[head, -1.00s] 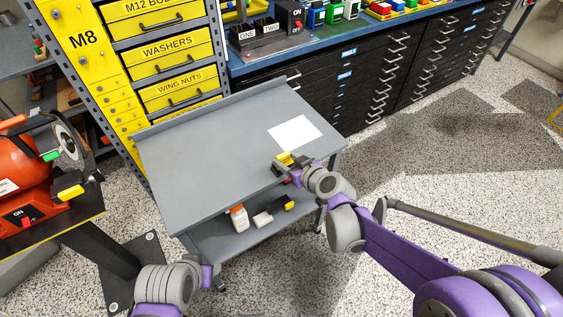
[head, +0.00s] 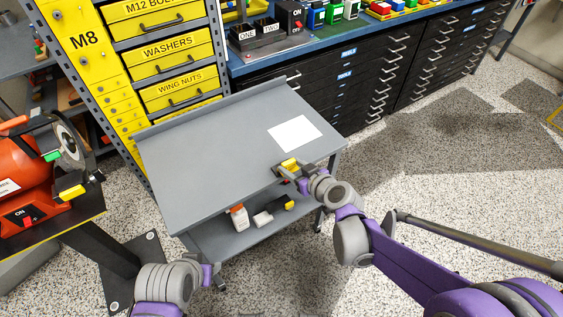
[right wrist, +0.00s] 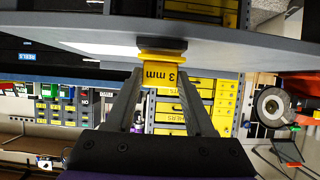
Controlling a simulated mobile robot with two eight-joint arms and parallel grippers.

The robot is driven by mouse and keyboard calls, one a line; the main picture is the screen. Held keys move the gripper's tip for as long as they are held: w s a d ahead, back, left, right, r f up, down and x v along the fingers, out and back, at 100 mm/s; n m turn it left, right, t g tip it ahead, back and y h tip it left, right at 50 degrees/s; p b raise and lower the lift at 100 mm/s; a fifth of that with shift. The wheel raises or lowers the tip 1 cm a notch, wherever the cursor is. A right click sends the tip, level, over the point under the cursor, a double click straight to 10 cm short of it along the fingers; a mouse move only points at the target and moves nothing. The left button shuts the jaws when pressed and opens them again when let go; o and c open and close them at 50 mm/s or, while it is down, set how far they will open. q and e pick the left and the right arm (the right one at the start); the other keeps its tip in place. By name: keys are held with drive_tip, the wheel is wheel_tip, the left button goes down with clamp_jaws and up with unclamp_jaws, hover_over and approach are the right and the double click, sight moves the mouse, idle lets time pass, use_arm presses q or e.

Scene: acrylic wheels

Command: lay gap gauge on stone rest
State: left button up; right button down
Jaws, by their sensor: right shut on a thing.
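The gap gauge, a yellow block marked "3 mm" (right wrist: 160,78), is held between the two fingers of my right gripper (right wrist: 160,92). In the head view the gauge (head: 290,164) and right gripper (head: 287,169) are over the front right part of the grey cart top; I cannot tell whether the gauge touches it. At the far left stands an orange bench grinder (head: 22,180) with a grey wheel (head: 70,140). A yellow-tipped piece (head: 72,192) sticks out below the wheel; I cannot tell for certain whether it is the stone rest.
The grey cart (head: 200,160) has a white sheet (head: 295,133) on top and a few small items on its lower shelf (head: 240,238). Yellow drawers (head: 175,60) and a dark drawer bench (head: 330,90) stand behind. The cart's left and middle top is bare.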

sight(290, 169)
drive_tip(key=shift+s+d, duration=0.1)
drive_tip(key=shift+s, duration=0.05)
drive_tip(key=shift+s+d, duration=0.35)
drive_tip(key=shift+s, duration=0.25)
drive_tip(key=shift+s+d, duration=0.35)
drive_tip(key=shift+s, duration=0.2)
